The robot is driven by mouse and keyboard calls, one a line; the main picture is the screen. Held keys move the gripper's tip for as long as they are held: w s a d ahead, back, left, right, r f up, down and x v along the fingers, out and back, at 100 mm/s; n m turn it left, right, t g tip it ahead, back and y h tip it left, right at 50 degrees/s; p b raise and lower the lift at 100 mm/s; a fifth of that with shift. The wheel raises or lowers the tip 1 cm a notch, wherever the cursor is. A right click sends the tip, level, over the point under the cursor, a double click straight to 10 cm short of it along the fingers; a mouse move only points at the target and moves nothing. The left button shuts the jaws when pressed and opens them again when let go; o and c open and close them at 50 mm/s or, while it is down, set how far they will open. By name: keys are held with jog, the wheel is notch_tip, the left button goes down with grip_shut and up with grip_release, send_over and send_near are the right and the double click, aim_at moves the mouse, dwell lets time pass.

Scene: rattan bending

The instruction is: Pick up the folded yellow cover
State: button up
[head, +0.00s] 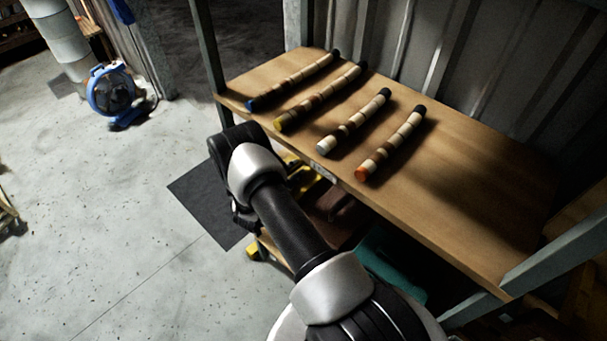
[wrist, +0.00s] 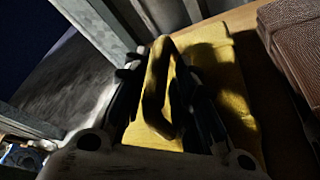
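The folded yellow cover (wrist: 232,85) lies on a lower wooden shelf in the wrist view. A raised, loop-like yellow fold (wrist: 152,85) stands up from it. My gripper (wrist: 160,75) is over the cover with its two dark fingers spread, one on each side of this fold. The fingers look close to the fold; I cannot tell whether either touches it. In the head view, a little of the yellow cover (head: 309,187) shows under the tabletop, mostly hidden by my arm and the table edge. My gripper (head: 240,215) is partly hidden there.
Brown woven items (wrist: 290,35) lie right of the cover. A grey metal post (wrist: 100,25) stands close to the left. Above, the wooden tabletop (head: 470,190) holds several banded rods (head: 345,120). A teal object (head: 390,262) sits below. A blue fan (head: 110,92) stands on open floor.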

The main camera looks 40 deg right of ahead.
jog(key=shift+w+d+f, duration=0.1)
jog(key=shift+w+d, duration=0.1)
jog(key=shift+d, duration=0.25)
jog(key=shift+a, duration=0.25)
jog(key=shift+c, duration=0.5)
grip_shut()
